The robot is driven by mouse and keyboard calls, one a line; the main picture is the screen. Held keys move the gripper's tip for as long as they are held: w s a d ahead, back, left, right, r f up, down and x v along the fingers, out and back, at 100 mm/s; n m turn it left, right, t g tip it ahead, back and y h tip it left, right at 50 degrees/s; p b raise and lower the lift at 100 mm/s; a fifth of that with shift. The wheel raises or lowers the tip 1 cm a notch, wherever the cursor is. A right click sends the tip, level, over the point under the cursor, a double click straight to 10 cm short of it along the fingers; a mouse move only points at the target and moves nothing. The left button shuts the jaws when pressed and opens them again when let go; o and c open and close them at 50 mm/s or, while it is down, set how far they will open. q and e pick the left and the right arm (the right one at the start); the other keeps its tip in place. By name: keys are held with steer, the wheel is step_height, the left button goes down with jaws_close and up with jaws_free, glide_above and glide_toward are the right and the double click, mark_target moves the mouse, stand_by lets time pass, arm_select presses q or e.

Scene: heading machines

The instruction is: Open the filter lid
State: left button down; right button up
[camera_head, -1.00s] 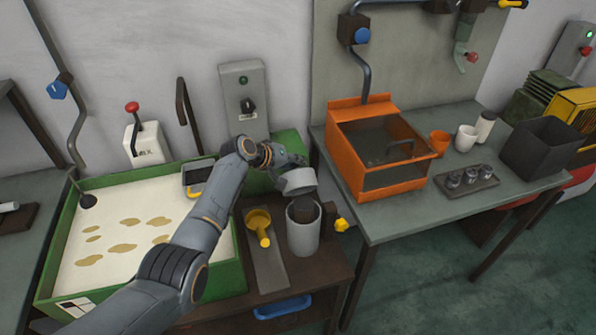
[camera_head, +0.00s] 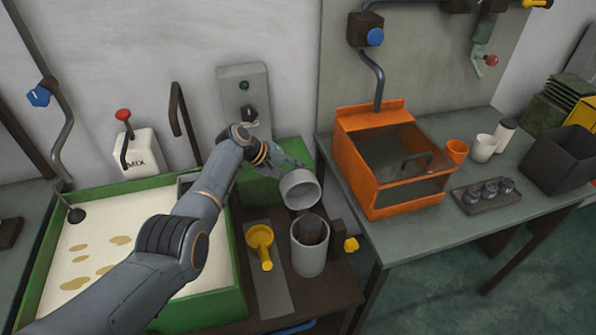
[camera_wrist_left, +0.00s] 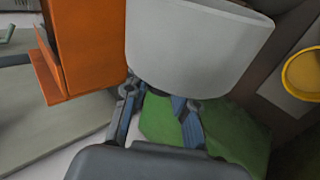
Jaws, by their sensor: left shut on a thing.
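The filter lid, a light grey round cup (camera_head: 301,191), is in the grip of my left gripper (camera_head: 287,173) at the centre of the head view. The lid is tilted, with its round opening facing the camera. It fills the top of the left wrist view (camera_wrist_left: 195,45), with the fingers (camera_wrist_left: 160,108) at its lower side. The filter body, a grey cylinder (camera_head: 308,262) with a dark core inside, stands upright just below the lid, its top uncovered. Whether the lid's lower edge clears the body's rim is hard to tell. My right gripper is out of view.
A yellow scoop (camera_head: 262,246) lies left of the filter body, and a yellow knob (camera_head: 351,244) sits at its right. An orange box (camera_head: 375,190) stands on the right table. A green-rimmed tray (camera_head: 212,303) of pale liquid lies under my left arm.

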arm_select(q)
steer(key=shift+w+a+f, duration=0.25)
steer(key=shift+w+a, duration=0.15)
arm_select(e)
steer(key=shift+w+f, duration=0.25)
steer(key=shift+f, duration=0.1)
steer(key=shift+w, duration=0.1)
arm_select(q)
steer(key=c, duration=1.4)
jaws_free()
steer(key=o, duration=0.3)
steer(key=shift+a, duration=0.2)
steer(key=shift+s+a+f, duration=0.1)
steer(key=shift+a, duration=0.05)
steer(key=shift+d, duration=0.25)
steer(key=shift+s+r, duration=0.1)
steer(key=shift+r, duration=0.1)
steer(key=v, duration=1.2)
steer(key=shift+a+f, duration=0.2)
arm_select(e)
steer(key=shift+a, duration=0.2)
